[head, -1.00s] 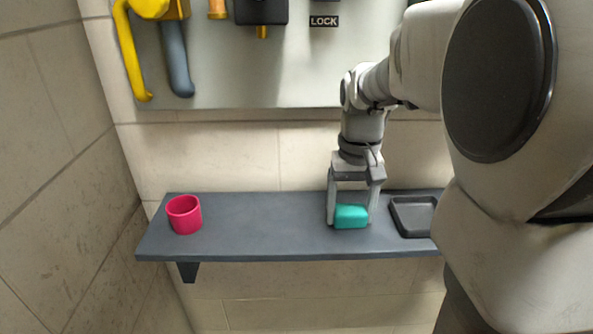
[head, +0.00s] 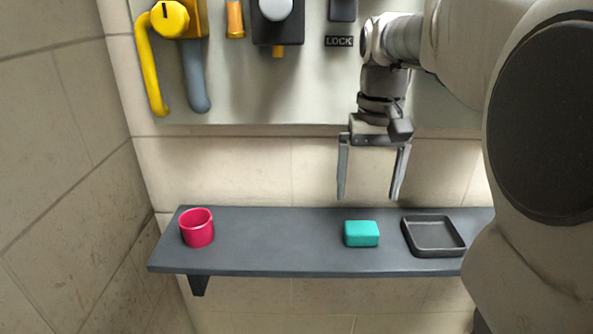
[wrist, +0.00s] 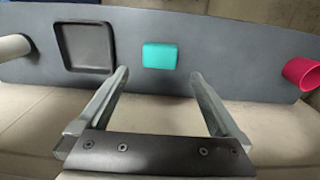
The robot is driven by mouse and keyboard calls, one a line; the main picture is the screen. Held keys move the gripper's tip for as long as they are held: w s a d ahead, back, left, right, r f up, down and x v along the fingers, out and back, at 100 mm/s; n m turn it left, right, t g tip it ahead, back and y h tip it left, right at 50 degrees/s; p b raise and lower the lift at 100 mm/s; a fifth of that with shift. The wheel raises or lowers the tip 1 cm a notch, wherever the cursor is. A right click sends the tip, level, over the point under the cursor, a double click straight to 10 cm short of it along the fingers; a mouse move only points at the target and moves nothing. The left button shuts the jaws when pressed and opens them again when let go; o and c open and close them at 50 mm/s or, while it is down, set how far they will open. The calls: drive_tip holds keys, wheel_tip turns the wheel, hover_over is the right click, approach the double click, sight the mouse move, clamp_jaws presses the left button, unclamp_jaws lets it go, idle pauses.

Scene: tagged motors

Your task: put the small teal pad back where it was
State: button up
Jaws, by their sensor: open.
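The small teal pad (head: 361,233) lies flat on the dark grey shelf (head: 270,240), left of a black tray and apart from it. It also shows in the wrist view (wrist: 160,56), beyond the fingertips and between their lines. My gripper (head: 369,197) is open and empty, above the shelf and a little above the pad, with its fingers pointing down. In the wrist view my gripper's two fingers (wrist: 159,75) are spread wide with nothing between them.
The black square tray (head: 434,236) is empty on the shelf's right part. A pink-red cup (head: 197,228) stands at the left end. Above hangs a panel with a yellow handle (head: 150,65), a grey handle (head: 196,85) and a LOCK label (head: 339,41). The shelf between cup and pad is clear.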

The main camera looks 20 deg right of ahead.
drive_tip(key=s+a+f+n+t, duration=0.1)
drive_tip(key=s+a+f+t, duration=0.1)
drive_tip(key=s+a, duration=0.3)
drive_tip(key=s+a+f+n+t, duration=0.2)
drive_tip(key=s+a+f+t, duration=0.1)
drive_tip(key=s+a, duration=0.2)
drive_tip(key=shift+s+a+t, duration=0.3)
drive_tip(key=shift+s, duration=0.85)
